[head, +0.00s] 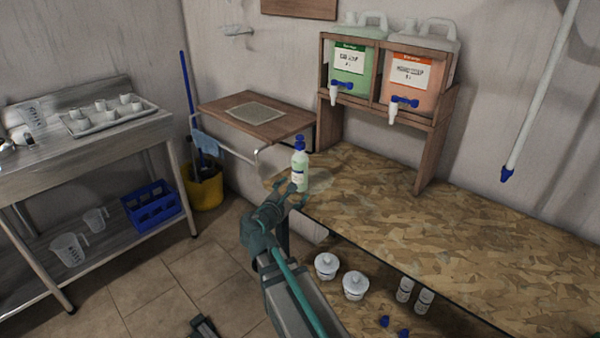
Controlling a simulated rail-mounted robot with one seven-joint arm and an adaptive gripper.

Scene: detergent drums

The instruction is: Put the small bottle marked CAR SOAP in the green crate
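A small pump bottle (300,171) with pale green liquid, a white label and a blue pump head stands upright at the left end of the chipboard bench. Its label is too small to read. My gripper (291,190) is at the bottle's lower part, with its fingers at or just in front of the base. I cannot tell whether they touch or grip it. No green crate shows; a blue crate (152,207) sits on the lower shelf of the metal table at left.
Green (351,72) and orange (408,85) drums with blue taps stand in a wooden rack on the bench (420,235). White tubs (326,266) and small bottles (405,290) sit below. A wooden wall shelf (255,115) and yellow bucket (204,187) are at left. The bench's right side is clear.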

